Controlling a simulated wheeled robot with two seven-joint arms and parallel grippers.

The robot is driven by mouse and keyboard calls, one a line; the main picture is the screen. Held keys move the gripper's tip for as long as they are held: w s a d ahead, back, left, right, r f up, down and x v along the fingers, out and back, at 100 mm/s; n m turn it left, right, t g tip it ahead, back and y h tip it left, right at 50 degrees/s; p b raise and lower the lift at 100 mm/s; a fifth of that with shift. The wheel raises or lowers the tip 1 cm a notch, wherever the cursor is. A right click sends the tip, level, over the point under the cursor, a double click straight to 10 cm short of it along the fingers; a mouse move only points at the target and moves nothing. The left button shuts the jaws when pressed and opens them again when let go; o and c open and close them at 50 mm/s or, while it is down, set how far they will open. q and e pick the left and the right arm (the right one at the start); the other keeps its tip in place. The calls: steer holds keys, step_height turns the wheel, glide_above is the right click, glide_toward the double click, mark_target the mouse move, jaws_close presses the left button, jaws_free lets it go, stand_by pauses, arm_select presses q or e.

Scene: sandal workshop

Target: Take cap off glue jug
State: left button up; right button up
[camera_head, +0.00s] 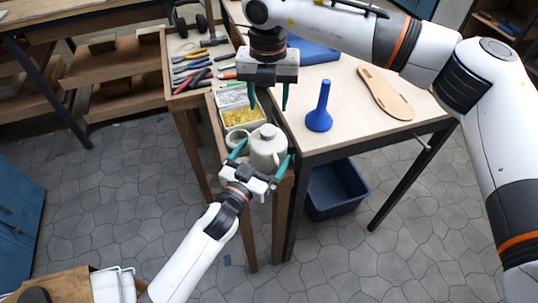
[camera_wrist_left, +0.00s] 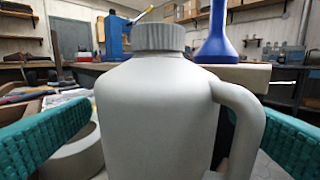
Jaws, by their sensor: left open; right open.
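The glue jug (camera_head: 267,148) is a pale grey bottle with a side handle, standing upright on the narrow wooden stand beside the table. Its ribbed grey cap (camera_wrist_left: 159,37) sits on the neck in the left wrist view, where the jug body (camera_wrist_left: 150,110) fills the middle. My left gripper (camera_head: 262,158) is open, with one green finger on each side of the jug. Whether the fingers touch the jug I cannot tell. My right gripper (camera_head: 268,97) is open and empty, pointing down above and behind the jug.
A blue funnel (camera_head: 320,112) and a tan insole (camera_head: 386,93) lie on the table (camera_head: 350,88) to the right. A tray of yellow bits (camera_head: 240,117) is behind the jug. A tool tray (camera_head: 176,68) stands at the back left. A blue bin (camera_head: 336,188) is below the table.

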mark_target(268, 129)
arm_select(q)
steer(key=shift+w+d, duration=0.3)
steer(key=shift+w, duration=0.3)
steer(key=c, duration=1.4)
steer(key=shift+c, duration=1.4)
arm_select(e)
steer(key=m, duration=0.8)
steer(key=shift+f+m, duration=0.1)
steer(key=shift+m, duration=0.3)
steer(key=shift+f, duration=3.9)
